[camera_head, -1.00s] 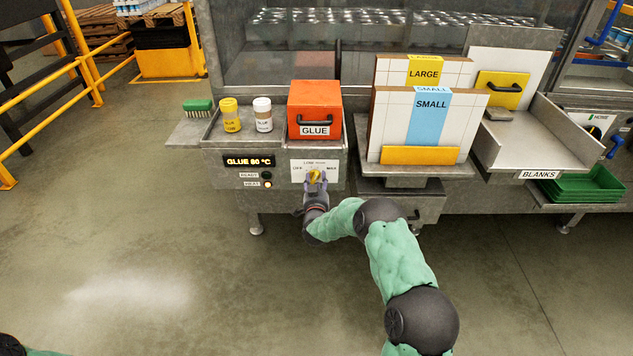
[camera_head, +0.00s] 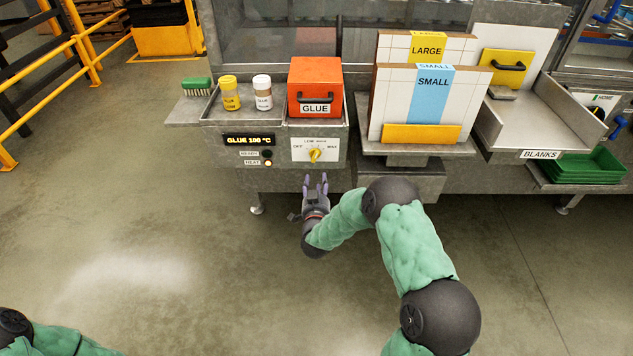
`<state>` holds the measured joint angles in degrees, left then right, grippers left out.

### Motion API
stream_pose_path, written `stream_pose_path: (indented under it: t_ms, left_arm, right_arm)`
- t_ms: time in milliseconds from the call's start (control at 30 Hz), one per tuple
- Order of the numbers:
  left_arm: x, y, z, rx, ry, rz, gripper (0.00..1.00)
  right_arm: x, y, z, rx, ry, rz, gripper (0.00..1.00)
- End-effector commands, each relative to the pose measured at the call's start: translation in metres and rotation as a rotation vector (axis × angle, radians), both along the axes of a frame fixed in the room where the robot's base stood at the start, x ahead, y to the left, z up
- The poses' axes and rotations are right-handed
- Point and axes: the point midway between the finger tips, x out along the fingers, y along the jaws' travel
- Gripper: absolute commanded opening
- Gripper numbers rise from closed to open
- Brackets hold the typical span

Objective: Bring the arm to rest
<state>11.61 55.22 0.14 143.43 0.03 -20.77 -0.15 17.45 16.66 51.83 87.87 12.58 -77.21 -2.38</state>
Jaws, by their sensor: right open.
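My right arm (camera_head: 414,245) reaches in from the lower right, its green sleeve bent at the elbow. My right gripper (camera_head: 316,180) is open and empty, with its fingers pointing up. It is just below and in front of the yellow knob (camera_head: 315,155) on the white dial plate, apart from it. The knob sits near the middle of the dial, between OFF and MAX. The display (camera_head: 249,140) left of the dial reads GLUE and a three-digit temperature. My left arm shows only as a small part at the lower left; its gripper is out of view.
An orange GLUE box (camera_head: 315,80), two bottles and a green brush (camera_head: 196,86) stand above the dial. LARGE and SMALL carton stacks (camera_head: 414,100) stand to the right, with a BLANKS tray and green trays (camera_head: 588,165) beyond. The floor in front is clear.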

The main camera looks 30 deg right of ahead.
Motion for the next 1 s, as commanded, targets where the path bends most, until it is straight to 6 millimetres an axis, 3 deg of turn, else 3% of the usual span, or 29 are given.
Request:
stream_pose_path:
  t_ms: [400,467,600,767,900,1000]
  left_arm:
    - [0.0,0.0,0.002,0.0,0.0,0.0,0.65]
    - [0.0,0.0,0.005,0.0,0.0,0.0,0.65]
    - [0.0,0.0,0.018,0.0,0.0,0.0,0.65]
    - [0.0,0.0,0.034,0.0,0.0,0.0,0.65]
    - [0.0,0.0,0.047,0.0,0.0,0.0,0.65]
    - [0.0,0.0,0.055,0.0,0.0,0.0,0.65]
  right_arm:
    - [0.001,0.004,-0.005,0.01,0.02,0.013,0.49]
    - [0.0,0.013,-0.015,0.029,0.06,0.039,0.49]
    - [-0.011,0.057,-0.06,0.116,0.249,0.163,0.49]
    - [-0.055,0.127,-0.122,0.246,0.543,0.344,0.49]
    - [-0.117,0.184,-0.161,0.347,0.794,0.488,0.49]
    - [-0.169,0.219,-0.178,0.412,0.967,0.582,0.49]
